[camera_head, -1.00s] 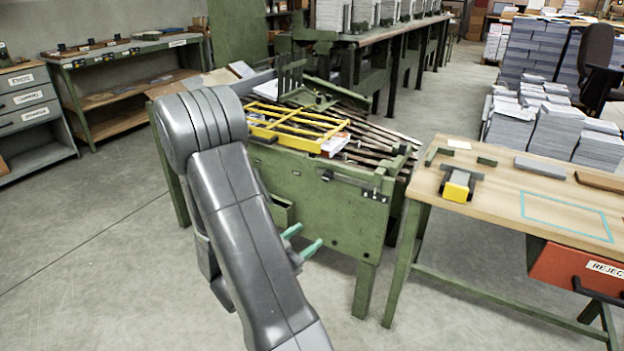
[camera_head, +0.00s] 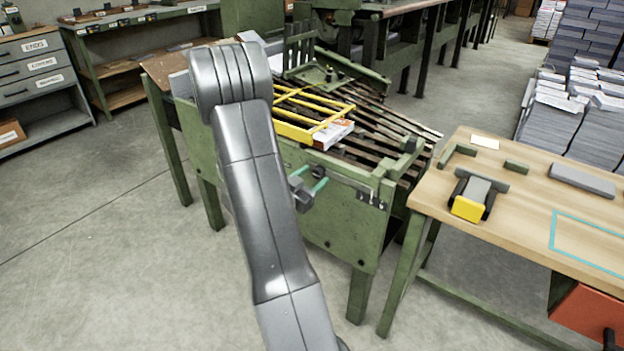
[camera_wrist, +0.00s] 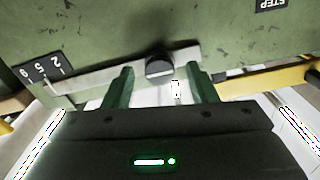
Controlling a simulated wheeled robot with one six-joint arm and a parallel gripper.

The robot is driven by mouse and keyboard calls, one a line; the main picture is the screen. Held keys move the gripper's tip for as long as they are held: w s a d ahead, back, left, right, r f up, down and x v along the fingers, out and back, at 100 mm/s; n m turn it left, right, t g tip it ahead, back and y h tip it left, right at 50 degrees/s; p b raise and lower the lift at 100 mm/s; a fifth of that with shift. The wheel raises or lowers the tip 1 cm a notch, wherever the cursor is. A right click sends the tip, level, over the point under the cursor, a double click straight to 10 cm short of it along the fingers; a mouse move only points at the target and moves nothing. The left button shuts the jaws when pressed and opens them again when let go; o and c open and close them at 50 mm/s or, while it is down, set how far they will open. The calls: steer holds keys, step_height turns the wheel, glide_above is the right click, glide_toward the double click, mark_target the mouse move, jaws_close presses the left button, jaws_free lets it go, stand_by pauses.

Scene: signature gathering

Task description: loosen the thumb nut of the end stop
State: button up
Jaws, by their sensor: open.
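A black rounded thumb nut (camera_wrist: 160,66) sits on a flat grey bar (camera_wrist: 95,80) on the green front panel in the wrist view. I take it to be the end stop's nut. It also shows as a small dark knob (camera_head: 318,171) in the head view. My gripper (camera_wrist: 158,76) has two green fingers, parted and empty, one on each side of the nut in the picture. In the head view my gripper (camera_head: 311,177) is close to the machine's front face. Contact with the nut or panel cannot be told.
A number plate (camera_wrist: 43,68) is left of the bar. The green machine (camera_head: 345,225) carries slats and a yellow frame (camera_head: 292,130). A wooden table (camera_head: 520,200) with a yellow-ended tool (camera_head: 467,208) stands to the right. The floor at left is clear.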

steer(key=shift+w+d, duration=0.1)
steer(key=shift+w, duration=0.05)
steer(key=shift+c, duration=0.4)
steer(key=c, duration=0.9)
